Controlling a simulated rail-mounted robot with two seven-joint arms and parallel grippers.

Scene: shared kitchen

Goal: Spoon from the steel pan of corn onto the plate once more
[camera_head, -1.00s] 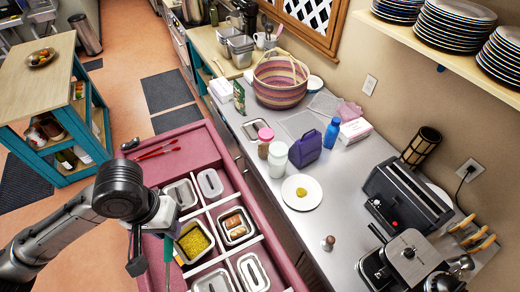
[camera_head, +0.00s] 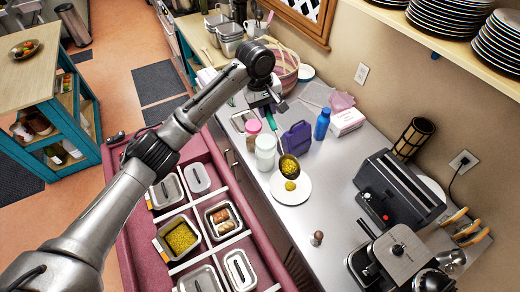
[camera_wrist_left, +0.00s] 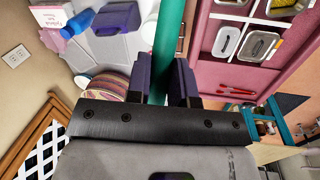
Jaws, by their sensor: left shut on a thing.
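My left gripper (camera_head: 266,106) is shut on the green handle of a spoon (camera_head: 275,132). The green handle also shows between the two fingers in the left wrist view (camera_wrist_left: 167,40). The spoon's bowl (camera_head: 288,165) is heaped with yellow corn and hangs over the far edge of the white plate (camera_head: 297,198). A small pile of corn (camera_head: 290,186) lies on the plate. The steel pan of corn (camera_head: 181,238) sits in the pink sectioned cart on the left. My right gripper is not in view.
A white jar (camera_head: 265,152), a pink-lidded jar (camera_head: 252,128) and a purple box (camera_head: 296,138) stand close to the spoon. A blue bottle (camera_head: 322,124) is further right. A black toaster (camera_head: 400,192) stands right of the plate. The counter in front of the plate is mostly clear.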

